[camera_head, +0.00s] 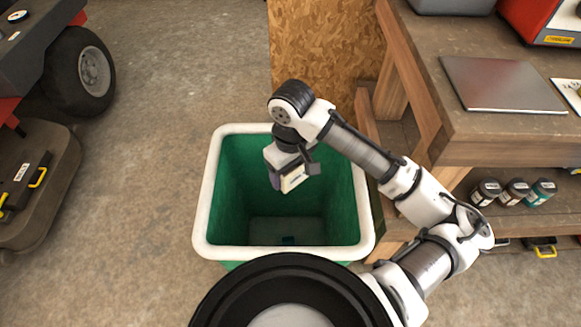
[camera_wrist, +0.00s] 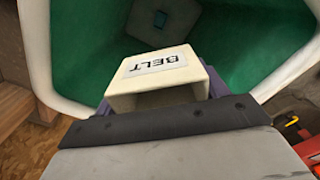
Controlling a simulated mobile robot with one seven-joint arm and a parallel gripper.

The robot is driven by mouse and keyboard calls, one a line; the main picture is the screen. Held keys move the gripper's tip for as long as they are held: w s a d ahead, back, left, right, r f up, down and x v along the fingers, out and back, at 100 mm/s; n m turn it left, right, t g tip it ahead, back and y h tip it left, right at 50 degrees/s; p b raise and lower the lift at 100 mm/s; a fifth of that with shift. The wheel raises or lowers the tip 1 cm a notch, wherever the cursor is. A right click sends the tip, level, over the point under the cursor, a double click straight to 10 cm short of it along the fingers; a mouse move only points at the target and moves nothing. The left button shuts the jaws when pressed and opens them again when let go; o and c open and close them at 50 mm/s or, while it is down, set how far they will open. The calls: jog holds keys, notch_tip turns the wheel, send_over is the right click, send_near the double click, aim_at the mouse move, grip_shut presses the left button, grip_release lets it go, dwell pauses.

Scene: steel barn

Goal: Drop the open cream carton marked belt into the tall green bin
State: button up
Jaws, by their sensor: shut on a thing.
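The open cream carton (camera_wrist: 155,79) has a white label reading BELT, and its open end faces my gripper in the wrist view. In the head view the carton (camera_head: 293,182) is small and partly covered by my gripper. My gripper (camera_head: 290,172) is shut on it and holds it above the mouth of the tall green bin (camera_head: 341,200), within the white rim. The bin also shows in the wrist view (camera_wrist: 90,35), green inside with a pale rim. A small dark blue thing (camera_head: 288,240) lies on the bin's floor.
A wooden workbench (camera_head: 470,125) stands to the right with a metal plate (camera_head: 502,83) on top and several small jars (camera_head: 515,191) on its shelf. An upright chipboard panel (camera_head: 322,45) is behind the bin. A wheeled machine (camera_head: 78,70) is at left.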

aim_at(291, 179)
jog(key=shift+f+b, duration=1.4)
jog(key=shift+f, duration=0.6)
jog(key=o, duration=1)
jog(key=shift+o, duration=0.2)
jog(key=shift+r, duration=0.1)
notch_tip(291, 179, up, 14)
jog(key=p, duration=0.3)
